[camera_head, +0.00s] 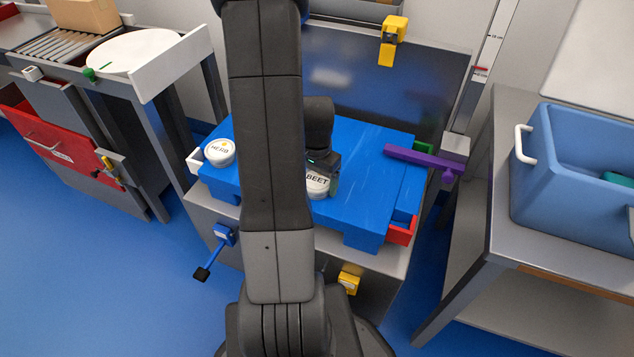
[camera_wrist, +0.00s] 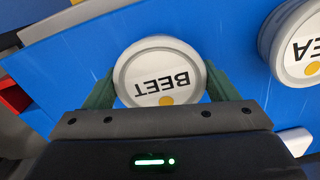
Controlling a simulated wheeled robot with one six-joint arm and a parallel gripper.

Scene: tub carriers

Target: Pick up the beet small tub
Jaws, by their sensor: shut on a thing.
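The beet small tub (camera_head: 318,187) is white and round with a lid lettered BEET. It stands at the blue carrier's top, near its middle; whether it touches the surface I cannot tell. In the wrist view the beet tub (camera_wrist: 160,72) sits between the green fingers of my gripper (camera_wrist: 160,88), one on each side, and the gripper is shut on it. In the head view my gripper (camera_head: 324,172) is partly hidden by my arm and covers part of the tub.
A second white tub (camera_head: 219,152) stands on the left of the blue carrier (camera_head: 365,165); its label is hard to read. A purple bar (camera_head: 415,158) crosses the right side. A blue bin (camera_head: 560,170) stands on the right table, and a red drawer (camera_head: 50,145) at far left.

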